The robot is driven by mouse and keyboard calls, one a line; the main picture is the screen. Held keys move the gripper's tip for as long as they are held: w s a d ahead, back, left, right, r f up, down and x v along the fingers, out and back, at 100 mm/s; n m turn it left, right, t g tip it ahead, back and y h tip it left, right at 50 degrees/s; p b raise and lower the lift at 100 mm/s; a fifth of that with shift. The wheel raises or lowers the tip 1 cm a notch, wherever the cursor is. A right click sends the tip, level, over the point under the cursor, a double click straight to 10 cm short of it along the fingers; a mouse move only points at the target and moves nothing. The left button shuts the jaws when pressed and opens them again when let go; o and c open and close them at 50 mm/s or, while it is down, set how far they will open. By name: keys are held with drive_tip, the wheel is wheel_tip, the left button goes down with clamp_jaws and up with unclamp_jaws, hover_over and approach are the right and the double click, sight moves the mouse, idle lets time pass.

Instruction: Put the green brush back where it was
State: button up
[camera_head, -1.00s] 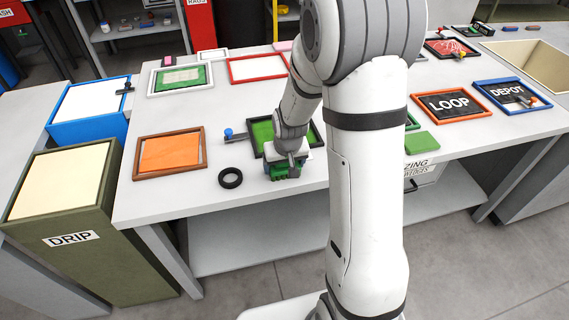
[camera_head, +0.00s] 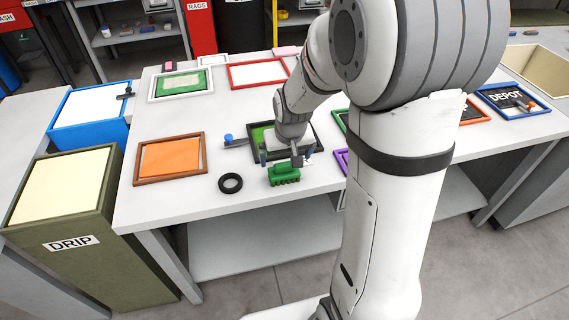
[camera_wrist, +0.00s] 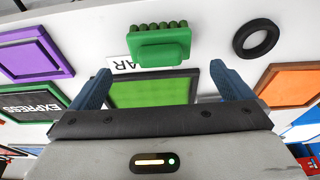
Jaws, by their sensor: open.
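The green brush (camera_head: 284,175) lies on the table in front of the black-framed green tray (camera_head: 258,138), near the table's front edge. In the wrist view the brush (camera_wrist: 159,45) shows with its row of green bristles away from my gripper, and it partly covers a white label ending in "AR" (camera_wrist: 122,66). My gripper (camera_head: 286,157) is open and empty, above the tray's front side and just behind the brush, apart from it. In the wrist view its two blue fingers (camera_wrist: 161,78) stand wide apart, with the tray's green panel (camera_wrist: 152,93) between them.
A black ring (camera_head: 230,183) lies left of the brush, with a brown-framed orange tray (camera_head: 170,158) beyond it. A purple frame (camera_wrist: 36,54) lies on the brush's other side. My arm hides part of the table's right.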

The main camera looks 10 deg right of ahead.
drive_tip(key=s+r, duration=0.5)
drive_tip(key=s, duration=0.4)
drive_tip(key=s+r, duration=0.5)
drive_tip(key=s, duration=0.5)
drive_tip(key=shift+r+g, duration=0.3)
drive_tip(key=shift+s+r, duration=0.1)
drive_tip(key=shift+r, duration=0.05)
